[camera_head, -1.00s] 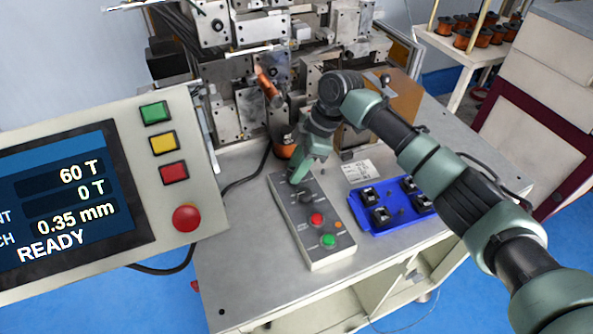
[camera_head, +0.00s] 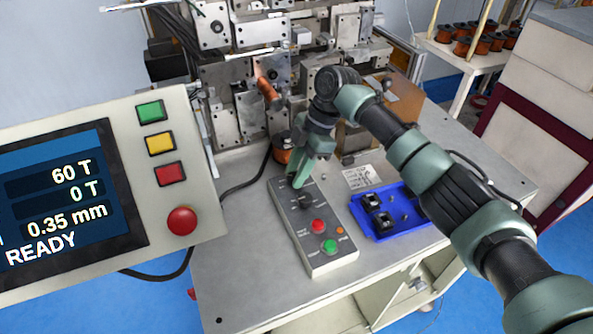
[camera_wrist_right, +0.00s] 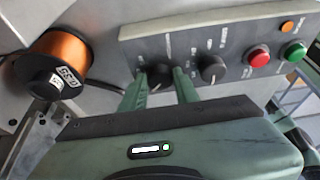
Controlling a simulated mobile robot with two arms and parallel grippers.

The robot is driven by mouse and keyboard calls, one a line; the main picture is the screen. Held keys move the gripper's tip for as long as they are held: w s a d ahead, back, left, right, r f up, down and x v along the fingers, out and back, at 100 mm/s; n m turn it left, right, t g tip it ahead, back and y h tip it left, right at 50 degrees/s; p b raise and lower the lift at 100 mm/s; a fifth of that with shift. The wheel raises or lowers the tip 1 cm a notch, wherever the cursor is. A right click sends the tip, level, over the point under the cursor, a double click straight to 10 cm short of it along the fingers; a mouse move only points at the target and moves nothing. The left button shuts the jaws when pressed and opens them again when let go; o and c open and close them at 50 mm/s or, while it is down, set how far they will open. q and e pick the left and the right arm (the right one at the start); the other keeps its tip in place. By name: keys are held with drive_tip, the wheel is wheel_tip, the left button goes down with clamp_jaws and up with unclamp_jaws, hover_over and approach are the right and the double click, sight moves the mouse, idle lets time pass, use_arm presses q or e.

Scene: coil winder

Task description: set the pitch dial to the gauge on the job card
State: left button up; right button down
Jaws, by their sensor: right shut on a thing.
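My right gripper (camera_head: 300,182) reaches down to the far end of the grey control box (camera_head: 325,258). In the right wrist view its two fingers (camera_wrist_right: 160,84) are shut on a black dial (camera_wrist_right: 158,72), the one at the end away from the buttons. A second black dial (camera_wrist_right: 211,68) sits beside it, free of the fingers. The dial markings are too small to read. The job card (camera_head: 359,177) lies flat on the table; its print is unreadable. The panel screen (camera_head: 60,205) reads 60 T, 0 T, 0.35 mm and READY. My left gripper is not seen.
The control box also has a red button (camera_head: 318,226) and a green button (camera_head: 329,246). A blue tray (camera_head: 385,236) with black parts stands to its right, partly under my arm. A copper wire spool (camera_wrist_right: 58,60) is near the gripper. The winder (camera_head: 250,70) stands behind.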

drive_tip(key=c, duration=1.1)
unclamp_jaws()
drive_tip(key=shift+o, duration=0.2)
drive_tip(key=b+v, duration=0.2)
drive_tip(key=v, duration=0.6)
drive_tip(key=shift+f, duration=0.1)
